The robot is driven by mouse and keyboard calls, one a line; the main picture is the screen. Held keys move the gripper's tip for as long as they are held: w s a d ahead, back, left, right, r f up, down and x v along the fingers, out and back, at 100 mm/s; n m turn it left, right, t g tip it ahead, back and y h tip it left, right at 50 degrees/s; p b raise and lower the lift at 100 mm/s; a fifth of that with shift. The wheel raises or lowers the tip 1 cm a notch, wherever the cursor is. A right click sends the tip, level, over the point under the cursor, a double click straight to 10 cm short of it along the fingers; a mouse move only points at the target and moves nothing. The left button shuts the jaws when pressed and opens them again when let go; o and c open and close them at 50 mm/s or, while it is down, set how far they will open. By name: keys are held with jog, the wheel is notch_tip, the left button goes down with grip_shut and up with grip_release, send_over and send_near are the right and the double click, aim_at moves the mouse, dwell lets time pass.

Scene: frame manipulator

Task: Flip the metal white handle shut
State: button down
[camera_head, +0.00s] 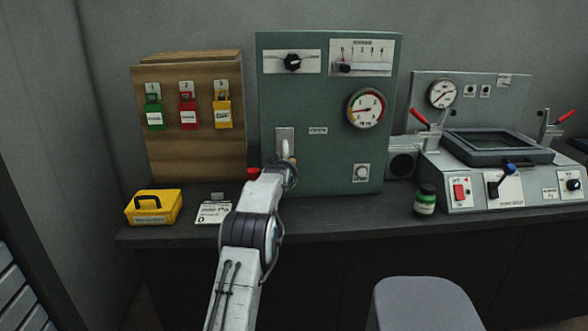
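A white metal handle (285,148) stands upright in front of a light metal plate (284,132) on the lower left of the green panel box. My arm reaches up from the bottom of the view toward this handle. My gripper (287,163) is at the handle's lower end, in front of the panel. My wrist hides most of the fingers and the lower part of the handle. I cannot tell whether the gripper touches the handle or whether its fingers are open.
The green panel box (318,105) carries a knob, a slider and a round gauge. A wooden board with padlocks (190,150), a yellow case (153,206) and a card (214,212) are left. A green jar (425,200) and a grey machine (500,160) are right. A chair (425,305) stands in front.

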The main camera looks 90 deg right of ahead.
jog(key=shift+r, duration=0.15)
dwell(0.3)
jog(key=c, duration=0.9)
grip_release()
jog(key=shift+w, duration=0.1)
jog(key=shift+a, duration=0.1)
jog(key=shift+v, duration=5.85)
